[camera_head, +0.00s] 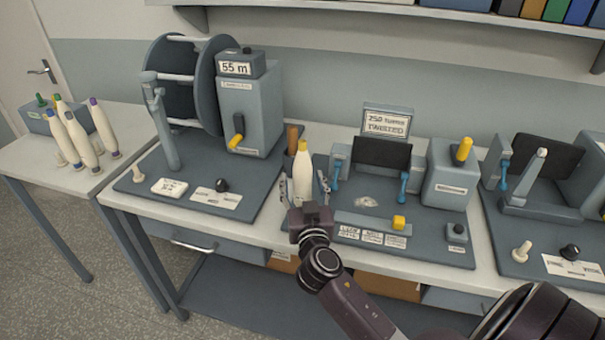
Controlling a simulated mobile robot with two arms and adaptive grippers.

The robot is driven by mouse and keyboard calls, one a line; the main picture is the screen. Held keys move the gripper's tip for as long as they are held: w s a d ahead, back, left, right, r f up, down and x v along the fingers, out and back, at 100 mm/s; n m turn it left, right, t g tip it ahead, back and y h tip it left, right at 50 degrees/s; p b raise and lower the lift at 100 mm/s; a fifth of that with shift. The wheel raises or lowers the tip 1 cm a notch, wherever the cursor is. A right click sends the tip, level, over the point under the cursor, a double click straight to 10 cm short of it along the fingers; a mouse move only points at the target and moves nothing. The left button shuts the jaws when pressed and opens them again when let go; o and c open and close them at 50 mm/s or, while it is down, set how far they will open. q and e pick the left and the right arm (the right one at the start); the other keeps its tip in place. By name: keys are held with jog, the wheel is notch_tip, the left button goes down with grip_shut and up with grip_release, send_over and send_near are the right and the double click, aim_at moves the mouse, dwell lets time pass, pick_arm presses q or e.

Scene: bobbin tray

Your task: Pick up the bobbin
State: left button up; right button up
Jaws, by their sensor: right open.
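A cream bobbin (302,168) with a yellow tip stands upright near the front of the bench, between two machines. My right gripper (304,182) is open, with one finger on each side of the bobbin's lower part. I cannot tell whether the fingers touch it. The bobbin's base is partly hidden by the gripper. Several similar cream bobbins (78,140) with coloured tips stand at a tray (38,122) on the side table at the left. My left gripper is not in view.
A winding machine (250,105) with a big reel and a "55 m" sign stands left of the bobbin. A "twisted" test machine (455,178) with a yellow lever stands right of it. A brown peg (292,138) is just behind. The bench's front edge (262,236) is close.

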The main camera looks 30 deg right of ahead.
jog(key=c, duration=0.9)
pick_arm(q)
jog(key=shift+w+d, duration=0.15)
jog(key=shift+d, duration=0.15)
pick_arm(e)
jog(key=c, duration=0.5)
jog(key=shift+o, duration=0.2)
